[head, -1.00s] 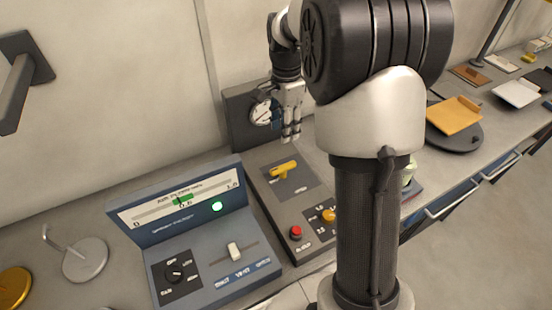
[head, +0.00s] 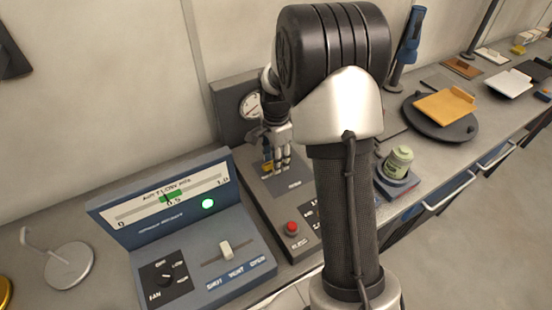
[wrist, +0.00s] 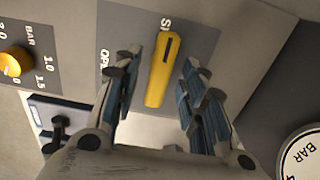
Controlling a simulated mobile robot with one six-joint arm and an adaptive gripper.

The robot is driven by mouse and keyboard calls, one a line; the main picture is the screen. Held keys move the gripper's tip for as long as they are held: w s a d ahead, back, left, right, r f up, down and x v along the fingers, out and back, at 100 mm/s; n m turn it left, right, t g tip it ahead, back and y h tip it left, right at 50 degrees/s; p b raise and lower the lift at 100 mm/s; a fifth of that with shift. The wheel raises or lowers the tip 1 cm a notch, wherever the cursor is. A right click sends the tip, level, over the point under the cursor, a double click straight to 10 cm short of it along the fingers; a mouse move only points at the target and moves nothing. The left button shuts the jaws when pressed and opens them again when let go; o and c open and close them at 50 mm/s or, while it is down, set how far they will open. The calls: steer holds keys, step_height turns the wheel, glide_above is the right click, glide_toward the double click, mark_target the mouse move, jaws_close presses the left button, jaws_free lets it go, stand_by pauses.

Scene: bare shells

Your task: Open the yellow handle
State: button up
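The yellow handle (wrist: 163,70) is a lever on a dark plate of the grey panel, with lettering beside it that is partly hidden. In the wrist view my gripper (wrist: 160,68) is open, with one finger on each side of the handle and visible gaps to both. In the head view my gripper (head: 275,164) is low over the panel and covers most of the handle; a bit of yellow (head: 266,167) shows at its fingers. I cannot tell whether the fingers touch the plate.
The panel also has a red button (head: 291,227), a gauge (head: 251,105) behind and a yellow knob (wrist: 12,64). A blue console (head: 205,255) with a slider and a lit green lamp stands to the left. A green-topped item (head: 398,160) and an orange tray (head: 444,105) are to the right.

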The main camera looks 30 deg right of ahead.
jaws_close()
stand_by(0.5)
steer(key=shift+n, duration=0.3)
steer(key=n+p, duration=0.2)
steer(key=n, duration=0.1)
steer(key=shift+r+n, duration=0.1)
steer(key=shift+n, duration=0.2)
steer(key=n+p, duration=0.1)
steer(key=n, duration=0.3)
steer(key=shift+n, duration=0.3)
steer(key=n+p, duration=0.1)
steer(key=n, duration=0.3)
steer(key=n+p, duration=0.1)
steer(key=n, duration=0.4)
